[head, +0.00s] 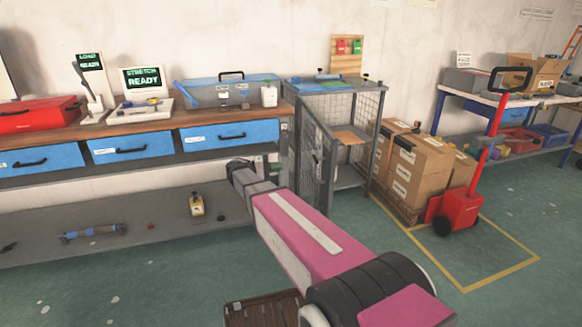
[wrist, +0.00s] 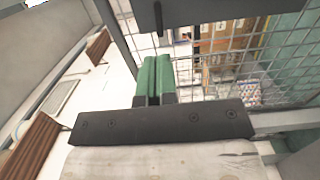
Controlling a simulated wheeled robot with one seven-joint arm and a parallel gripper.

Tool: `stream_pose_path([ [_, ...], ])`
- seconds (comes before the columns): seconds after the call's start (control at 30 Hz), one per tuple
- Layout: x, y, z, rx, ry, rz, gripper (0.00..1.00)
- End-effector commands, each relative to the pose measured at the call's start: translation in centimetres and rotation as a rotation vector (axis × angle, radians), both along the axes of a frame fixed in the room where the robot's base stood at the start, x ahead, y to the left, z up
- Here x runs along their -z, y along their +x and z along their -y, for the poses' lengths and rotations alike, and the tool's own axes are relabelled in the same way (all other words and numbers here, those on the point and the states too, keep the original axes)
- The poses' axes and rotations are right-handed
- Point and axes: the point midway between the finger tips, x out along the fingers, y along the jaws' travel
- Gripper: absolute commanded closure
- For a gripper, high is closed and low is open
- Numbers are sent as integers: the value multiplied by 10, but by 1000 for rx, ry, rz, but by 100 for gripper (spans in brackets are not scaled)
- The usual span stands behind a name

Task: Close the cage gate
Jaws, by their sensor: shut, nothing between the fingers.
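The wire-mesh cage (head: 356,103) stands at the right end of the workbench. Its mesh gate (head: 312,158) is swung open, angled out from the left front post toward me, so the front opening shows a shelf inside. My gripper (head: 240,166) is at the end of my pink arm, left of the gate; its fingertips are hard to make out in the head view. In the wrist view its green fingers (wrist: 153,78) are shut together and empty. Wire mesh (wrist: 235,45) and a grey frame bar lie beyond them; I cannot tell whether they touch.
The workbench (head: 150,122) with blue drawers (head: 230,136) is on the left, with a low shelf (head: 130,222) beneath. Green floor is clear in front of the yellow outline.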

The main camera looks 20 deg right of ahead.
Motion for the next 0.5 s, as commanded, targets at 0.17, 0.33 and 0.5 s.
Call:
stream_pose_path([
  [0.17,0,-4,27,2,2,-1,100],
  [0.33,0,-7,59,2,3,-2,100],
  [0.5,0,-9,90,1,3,-2,100],
])
